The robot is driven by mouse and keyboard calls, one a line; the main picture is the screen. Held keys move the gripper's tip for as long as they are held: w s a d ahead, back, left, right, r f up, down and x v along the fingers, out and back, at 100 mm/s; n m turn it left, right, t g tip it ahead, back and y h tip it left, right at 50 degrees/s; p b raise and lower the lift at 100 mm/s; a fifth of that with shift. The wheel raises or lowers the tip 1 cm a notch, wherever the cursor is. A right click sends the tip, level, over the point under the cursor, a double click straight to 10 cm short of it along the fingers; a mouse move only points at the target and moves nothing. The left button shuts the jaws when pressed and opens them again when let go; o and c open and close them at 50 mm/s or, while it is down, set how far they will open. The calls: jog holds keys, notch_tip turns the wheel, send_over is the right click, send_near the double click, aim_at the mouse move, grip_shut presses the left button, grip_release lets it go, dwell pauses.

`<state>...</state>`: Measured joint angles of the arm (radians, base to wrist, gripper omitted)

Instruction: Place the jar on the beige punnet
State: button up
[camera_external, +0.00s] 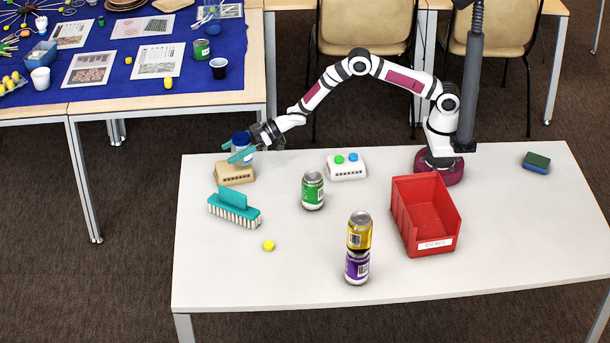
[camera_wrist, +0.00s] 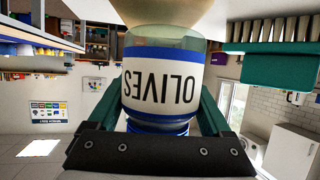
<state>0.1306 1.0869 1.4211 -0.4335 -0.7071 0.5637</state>
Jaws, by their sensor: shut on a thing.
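The jar (camera_external: 241,137) has a blue lid and a pale, see-through body. In the wrist view the jar (camera_wrist: 163,85) appears upside down, with a white label reading OLIVES. My gripper (camera_external: 233,151) is shut on the jar, one teal finger on each side. The beige punnet (camera_external: 235,175) stands at the table's back left, directly below the jar. It also shows at the top of the wrist view (camera_wrist: 165,14), against the jar's base. The jar looks upright and on or just over the punnet; I cannot tell whether it bears weight there.
A teal brush (camera_external: 234,209) lies just in front of the punnet; a yellow thing (camera_external: 268,245) is nearby. A green can (camera_external: 313,190), a white button box (camera_external: 346,166), stacked yellow (camera_external: 359,231) and purple (camera_external: 357,267) cans, a red bin (camera_external: 425,215) and a sponge (camera_external: 536,162) stand rightward.

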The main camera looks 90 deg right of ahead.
jog(key=shift+f, duration=0.6)
jog(key=shift+f, duration=0.15)
jog(key=o, duration=1.3)
